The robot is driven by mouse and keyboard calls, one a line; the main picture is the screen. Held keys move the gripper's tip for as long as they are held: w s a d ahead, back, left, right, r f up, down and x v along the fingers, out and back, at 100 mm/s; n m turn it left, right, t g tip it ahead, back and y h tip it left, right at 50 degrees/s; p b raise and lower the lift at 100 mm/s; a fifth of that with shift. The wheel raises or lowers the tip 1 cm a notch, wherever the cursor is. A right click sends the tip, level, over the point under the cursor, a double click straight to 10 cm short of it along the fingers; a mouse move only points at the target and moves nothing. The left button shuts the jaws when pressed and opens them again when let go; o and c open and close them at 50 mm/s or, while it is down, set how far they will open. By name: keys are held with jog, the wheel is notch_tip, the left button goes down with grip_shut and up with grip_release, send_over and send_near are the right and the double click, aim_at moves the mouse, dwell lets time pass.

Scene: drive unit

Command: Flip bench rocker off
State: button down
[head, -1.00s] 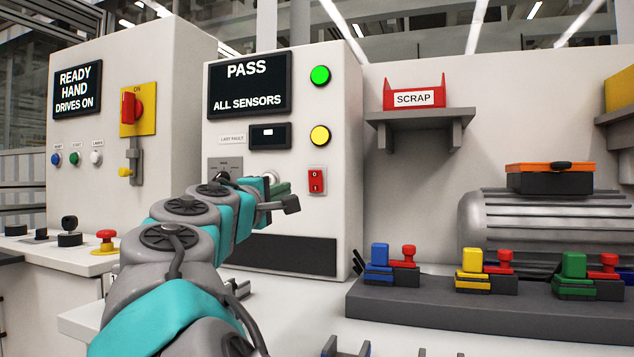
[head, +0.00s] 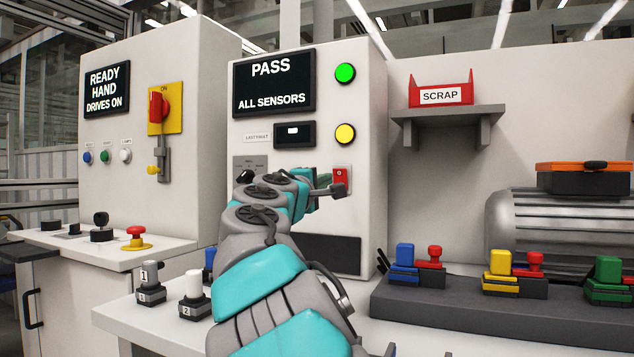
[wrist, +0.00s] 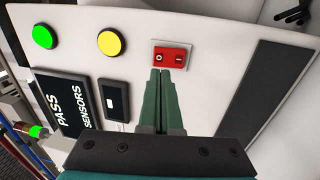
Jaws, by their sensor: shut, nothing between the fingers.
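The bench rocker is a small red switch (head: 340,178) on the white test cabinet, below the yellow light. In the head view my gripper (head: 338,190) partly covers its lower part. In the wrist view the red rocker (wrist: 171,57) sits in a pale frame, marked O on the left and I on the right. My gripper (wrist: 163,72) is shut and empty. Its green fingertips are right at the rocker's edge in that view, nearer the O half; I cannot tell whether they touch it.
The cabinet screen (head: 274,84) reads PASS, ALL SENSORS. A green light (head: 345,73) and a yellow light (head: 344,133) are lit. Left stands a cabinet with a red rotary handle (head: 157,106) and READY HAND DRIVES ON. A SCRAP shelf (head: 448,113) juts out at right.

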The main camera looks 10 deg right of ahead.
aim_at(340, 173)
jog(key=shift+p+x, duration=0.5)
jog(key=shift+x, duration=2.35)
jog(key=shift+s, duration=0.15)
